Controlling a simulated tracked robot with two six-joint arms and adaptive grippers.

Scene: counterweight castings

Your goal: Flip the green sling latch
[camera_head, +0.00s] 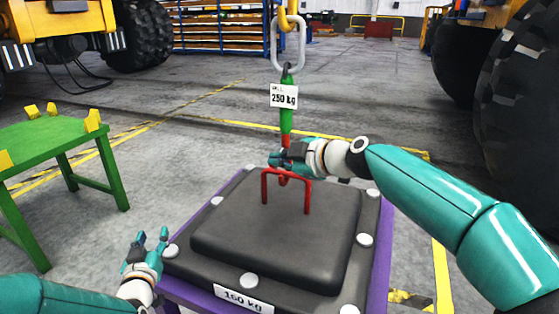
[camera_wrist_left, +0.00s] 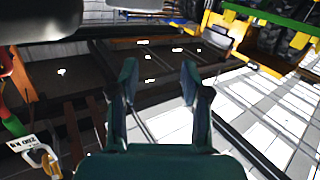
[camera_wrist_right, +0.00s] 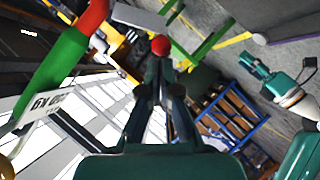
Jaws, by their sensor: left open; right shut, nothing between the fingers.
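The green sling (camera_head: 286,119) hangs upright from a chain link, with a 250 kg tag and a red lower end (camera_head: 285,143). It also shows at the left of the right wrist view (camera_wrist_right: 62,68). My right gripper (camera_head: 276,159) is shut beside the red lower end, which it partly hides; contact is unclear. A red ball-shaped part (camera_wrist_right: 160,45) is just beyond its fingertips. Below, a red handle (camera_head: 287,173) stands on the dark casting (camera_head: 275,230); whether the hook sits under it is hidden. My left gripper (camera_head: 151,240) is open and empty near the casting's left corner.
The casting, labelled 160 kg (camera_head: 243,298), rests on a purple stand (camera_head: 382,240). A green table (camera_head: 50,140) with yellow blocks is at the left. Large black tyres (camera_head: 520,110) stand at the right. The floor between is clear.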

